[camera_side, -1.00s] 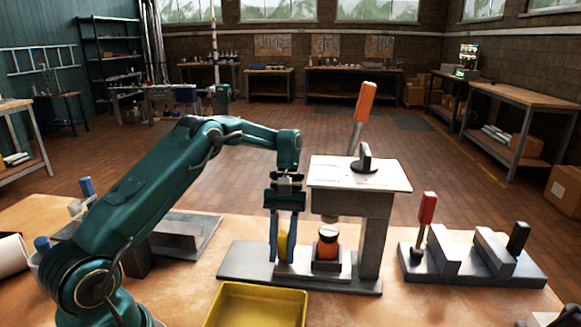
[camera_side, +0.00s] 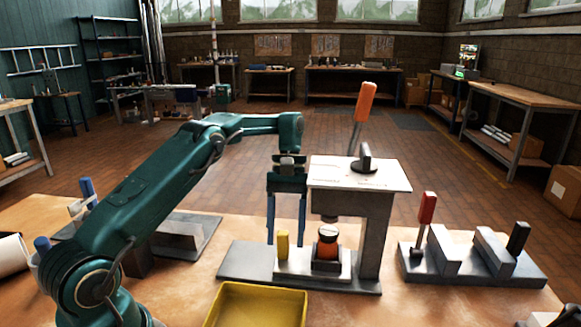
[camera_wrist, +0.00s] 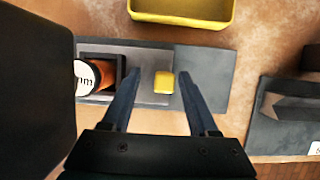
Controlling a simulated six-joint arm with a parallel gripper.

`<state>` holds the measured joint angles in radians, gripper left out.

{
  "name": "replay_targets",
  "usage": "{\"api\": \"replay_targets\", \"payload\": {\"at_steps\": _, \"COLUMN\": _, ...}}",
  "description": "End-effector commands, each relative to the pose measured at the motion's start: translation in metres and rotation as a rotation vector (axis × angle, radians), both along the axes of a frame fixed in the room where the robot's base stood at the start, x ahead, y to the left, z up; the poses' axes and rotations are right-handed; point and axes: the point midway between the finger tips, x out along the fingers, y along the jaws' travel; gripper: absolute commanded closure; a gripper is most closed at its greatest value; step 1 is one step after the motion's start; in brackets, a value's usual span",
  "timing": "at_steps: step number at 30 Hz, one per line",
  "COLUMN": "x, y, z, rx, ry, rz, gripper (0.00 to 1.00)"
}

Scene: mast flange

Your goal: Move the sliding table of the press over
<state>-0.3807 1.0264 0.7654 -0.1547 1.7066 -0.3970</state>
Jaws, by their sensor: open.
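The press (camera_side: 372,235) stands on a grey base plate (camera_side: 240,262), with an orange-handled lever (camera_side: 366,103) on top. Its sliding table (camera_side: 290,269) is a light grey slab low on the base, bearing an upright yellow peg (camera_side: 282,245) and an orange cylinder with a pale top (camera_side: 327,245) under the press head. In the wrist view the sliding table (camera_wrist: 148,98) carries the yellow peg (camera_wrist: 164,82) and the orange cylinder (camera_wrist: 88,76) in a dark frame. My gripper (camera_side: 286,240) is open and empty, its fingers pointing down. In the wrist view my gripper (camera_wrist: 158,80) has the peg between its fingers' lines, apart from both.
A yellow tray (camera_side: 256,305) lies in front of the press. A grey fixture with a red-handled lever (camera_side: 427,208) stands to the right. Another grey fixture (camera_side: 190,236) lies to the left. The base plate's left end is bare.

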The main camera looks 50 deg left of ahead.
Motion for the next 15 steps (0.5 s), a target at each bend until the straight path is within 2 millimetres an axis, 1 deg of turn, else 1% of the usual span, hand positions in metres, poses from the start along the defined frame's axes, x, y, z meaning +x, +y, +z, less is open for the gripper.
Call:
{"api": "replay_targets", "payload": {"at_steps": 6, "x": 0.004, "y": 0.004, "z": 0.012, "rx": 0.000, "ry": -0.001, "rz": 0.000, "gripper": 0.40}}
{"api": "replay_targets", "payload": {"at_steps": 15, "x": 0.004, "y": 0.005, "z": 0.017, "rx": 0.000, "ry": -0.001, "rz": 0.000, "gripper": 0.40}}
